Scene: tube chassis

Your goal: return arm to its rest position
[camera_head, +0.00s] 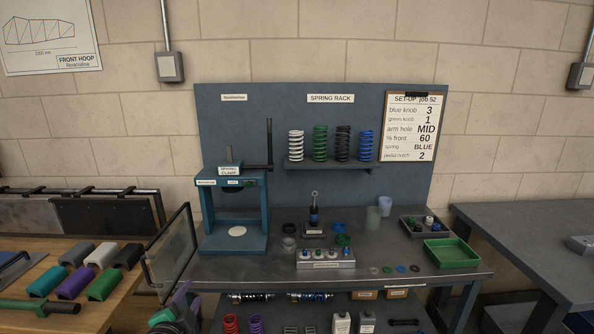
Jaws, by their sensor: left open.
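My left gripper (175,310) shows at the bottom edge, left of centre, low in front of the gap between the wooden bench and the grey workbench. Purple and green parts show at it, and it is open. I see nothing held between its fingers, though the frame edge cuts off most of the arm. My right gripper is not in view.
A wooden bench (110,312) with coloured blocks lies left. A framed panel (170,255) stands upright close to my left gripper. The grey workbench (400,272) carries a teal spring clamp (232,244), a green tray (452,252) and small parts. Another table (520,225) stands right.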

